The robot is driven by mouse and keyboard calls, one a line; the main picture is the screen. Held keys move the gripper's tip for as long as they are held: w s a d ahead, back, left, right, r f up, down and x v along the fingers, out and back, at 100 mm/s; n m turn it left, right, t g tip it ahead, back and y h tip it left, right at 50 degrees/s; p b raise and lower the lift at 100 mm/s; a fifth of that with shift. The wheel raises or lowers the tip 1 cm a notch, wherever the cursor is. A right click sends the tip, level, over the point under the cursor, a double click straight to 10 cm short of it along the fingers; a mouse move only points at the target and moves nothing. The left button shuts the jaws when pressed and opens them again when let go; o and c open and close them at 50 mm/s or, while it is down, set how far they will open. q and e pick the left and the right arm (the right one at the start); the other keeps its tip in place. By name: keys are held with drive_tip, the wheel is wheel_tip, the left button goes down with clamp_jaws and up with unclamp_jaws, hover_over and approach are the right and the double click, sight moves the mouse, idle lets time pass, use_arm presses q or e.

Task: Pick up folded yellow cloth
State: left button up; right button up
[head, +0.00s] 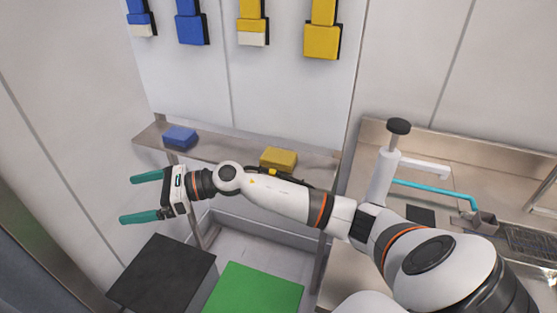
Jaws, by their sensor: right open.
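The folded yellow cloth (279,158) lies on the narrow metal shelf (224,148), towards its right end. My right arm passes in front of the cloth's lower edge. My right gripper (139,198) reaches across to the left, with its two teal fingers spread wide and nothing between them. It is well left of the yellow cloth, in front of the shelf's left end. My left gripper does not show.
A folded blue cloth (180,137) lies on the shelf's left end. Blue and yellow items (322,40) hang on the wall above. A black panel (163,274) and a green panel (254,289) are below. A steel sink counter (462,153) with a cyan tube stands right.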

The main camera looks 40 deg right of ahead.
drive_tip(key=w+d+f+n+g+h, duration=0.2)
drive_tip(key=d+n+g+h, duration=0.25)
drive_tip(key=d+n, duration=0.35)
drive_tip(key=n+g+h, duration=0.3)
drive_tip(key=n+h, duration=0.1)
drive_tip(key=h, duration=0.8)
approach(279, 155)
drive_tip(key=f, duration=0.1)
drive_tip(key=f+p, duration=0.1)
drive_tip(key=shift+d+f, duration=0.25)
drive_tip(key=shift+f, duration=0.15)
drive_tip(key=f+p, duration=0.1)
drive_tip(key=f, duration=0.1)
drive_tip(key=f+p, duration=0.1)
drive_tip(key=f, duration=0.2)
drive_tip(key=shift+w+f, duration=0.25)
drive_tip(key=shift+d+f, duration=0.1)
drive_tip(key=shift+f, duration=0.15)
drive_tip(key=c, duration=0.7)
